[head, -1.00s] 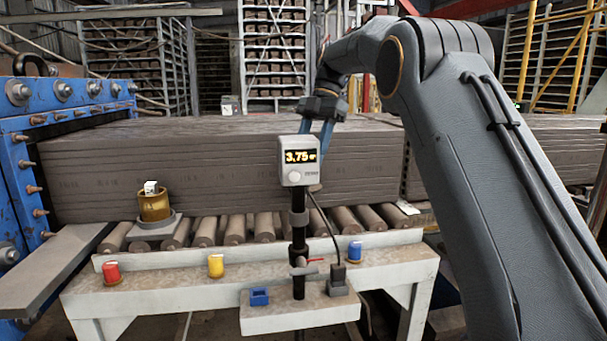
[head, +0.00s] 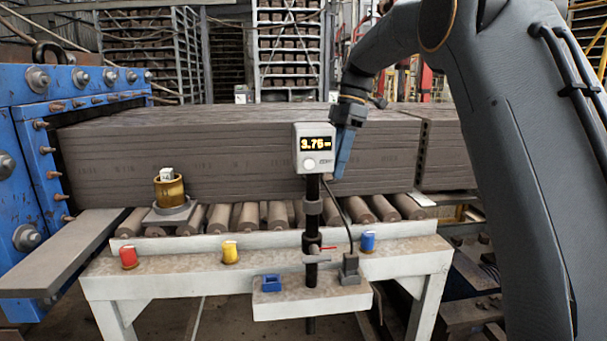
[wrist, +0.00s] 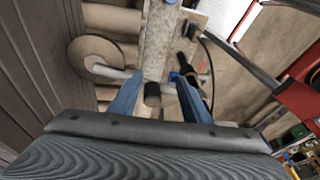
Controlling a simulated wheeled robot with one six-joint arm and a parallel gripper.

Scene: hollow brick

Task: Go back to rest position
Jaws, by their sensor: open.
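My gripper (head: 343,160) is up beside the right edge of the grey gauge box (head: 315,150), in front of the dark clay column (head: 230,155) in the head view. The gauge display reads about 3.76, and the box sits on a black post (head: 312,222). In the wrist view my gripper (wrist: 158,98) has its two blue fingers spread apart. A small dark cylinder (wrist: 153,95) shows between them, but I cannot tell whether it is near or far below. Nothing is seen held.
Red (head: 128,257), yellow (head: 230,252) and blue (head: 368,241) caps line the bench. A blue press frame (head: 25,160) stands at left.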

